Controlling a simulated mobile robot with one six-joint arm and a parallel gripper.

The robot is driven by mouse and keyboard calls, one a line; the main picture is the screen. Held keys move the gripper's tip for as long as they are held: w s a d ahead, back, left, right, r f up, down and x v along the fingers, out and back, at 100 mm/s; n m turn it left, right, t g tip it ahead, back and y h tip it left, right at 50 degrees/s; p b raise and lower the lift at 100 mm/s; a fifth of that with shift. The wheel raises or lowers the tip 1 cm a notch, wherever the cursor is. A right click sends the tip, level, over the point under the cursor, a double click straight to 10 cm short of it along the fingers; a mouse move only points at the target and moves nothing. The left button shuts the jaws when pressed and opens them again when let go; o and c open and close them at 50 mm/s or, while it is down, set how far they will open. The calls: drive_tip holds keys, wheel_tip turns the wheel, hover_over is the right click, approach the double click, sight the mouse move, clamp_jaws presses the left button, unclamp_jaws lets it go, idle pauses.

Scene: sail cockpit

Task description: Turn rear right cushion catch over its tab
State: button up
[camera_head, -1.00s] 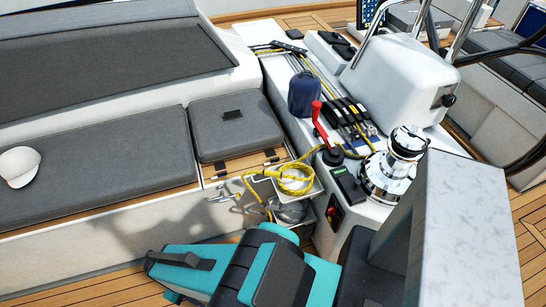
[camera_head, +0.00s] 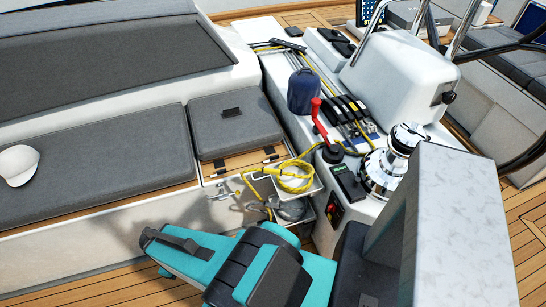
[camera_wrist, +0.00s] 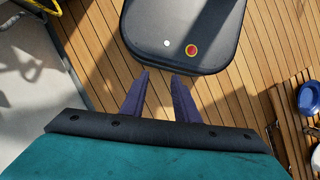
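Yellow rope (camera_head: 290,177) lies coiled on a small tray right of the catches. A red-handled lever (camera_head: 318,117), a blue bag (camera_head: 304,92) and a chrome winch (camera_head: 388,168) stand farther right. A blue bowl (camera_wrist: 309,98) shows at the wrist view's right edge.

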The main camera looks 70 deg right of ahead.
drive_tip(key=w+d+r+n+t+b, duration=0.1)
drive_tip(key=w+d+r, duration=0.15)
drive_tip(key=d, duration=0.75)
drive_tip(key=w+d+r+n+h, duration=0.1)
drive_tip(key=w+d+r, duration=0.15)
drive_tip(key=d, duration=0.75)
drive_tip(key=w+d+r+n+t+b, duration=0.1)
drive_tip(key=w+d+r+n, duration=0.15)
drive_tip(key=d, duration=0.75)
wheel_tip(320, 180, up, 11)
drive_tip(key=n+g+h, duration=0.1)
drive_tip(key=n+h, duration=0.1)
hover_over(274, 156)
drive_tip(key=w+a, duration=0.4)
drive_tip(key=w, duration=0.1)
drive_tip(key=shift+s+d+f+b, duration=0.15)
drive_tip(key=shift+s+b, duration=0.1)
drive_tip(key=shift+b, duration=0.1)
drive_tip(key=shift+f, duration=0.15)
drive_tip(key=shift+p+x, duration=1.95)
drive_tip(key=shift+x, duration=4.85)
